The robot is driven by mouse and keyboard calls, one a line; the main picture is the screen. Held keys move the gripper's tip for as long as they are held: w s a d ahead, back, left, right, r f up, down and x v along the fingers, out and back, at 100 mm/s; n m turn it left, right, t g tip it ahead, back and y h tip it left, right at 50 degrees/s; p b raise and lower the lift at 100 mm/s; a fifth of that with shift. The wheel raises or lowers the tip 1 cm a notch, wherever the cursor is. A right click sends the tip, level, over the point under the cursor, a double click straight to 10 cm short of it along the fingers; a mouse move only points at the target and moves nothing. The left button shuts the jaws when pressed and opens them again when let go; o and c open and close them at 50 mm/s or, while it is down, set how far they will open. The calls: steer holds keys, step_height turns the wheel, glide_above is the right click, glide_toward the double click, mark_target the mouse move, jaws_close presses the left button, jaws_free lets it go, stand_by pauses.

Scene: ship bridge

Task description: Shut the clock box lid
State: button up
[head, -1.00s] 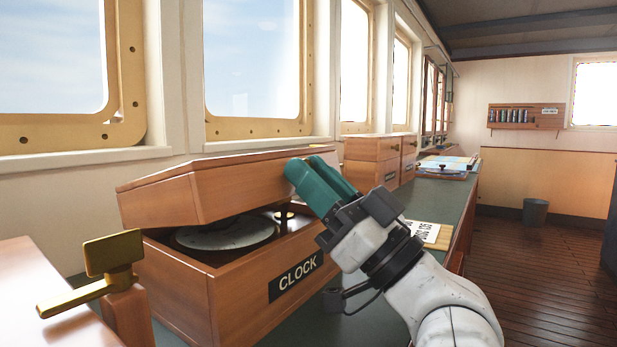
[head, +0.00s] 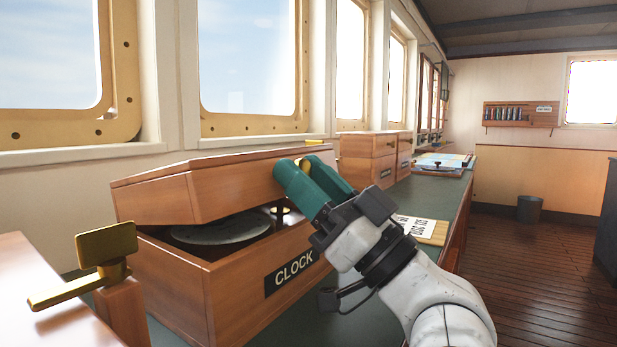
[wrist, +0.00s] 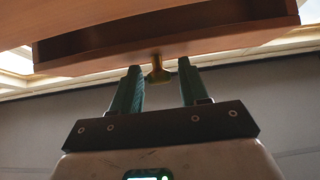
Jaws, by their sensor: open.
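The clock box (head: 215,285) is a wooden case marked CLOCK on the counter. Its wooden lid (head: 215,188) is partly open, tilted above the case, and a round dial (head: 220,232) shows in the gap. My gripper (head: 298,172) has green fingers and is at the lid's front right. In the wrist view, a small brass knob (wrist: 158,72) stands out from the lid's edge (wrist: 200,42), between and just beyond the fingertips of my open gripper (wrist: 160,72). I cannot tell whether the fingers touch the lid or knob.
A brass lever (head: 85,275) on a wooden block is at the near left. Two wooden boxes (head: 370,158) stand farther along the green counter (head: 405,192). A card with printed text (head: 425,229) lies right of my arm. Windows line the left wall.

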steer(key=shift+w+f, duration=0.1)
stand_by(0.5)
steer(key=v, duration=0.4)
steer(key=shift+d+r, duration=0.15)
steer(key=shift+r, duration=0.1)
steer(key=s+d, duration=0.7)
steer(key=d, duration=0.1)
steer(key=shift+d, duration=0.35)
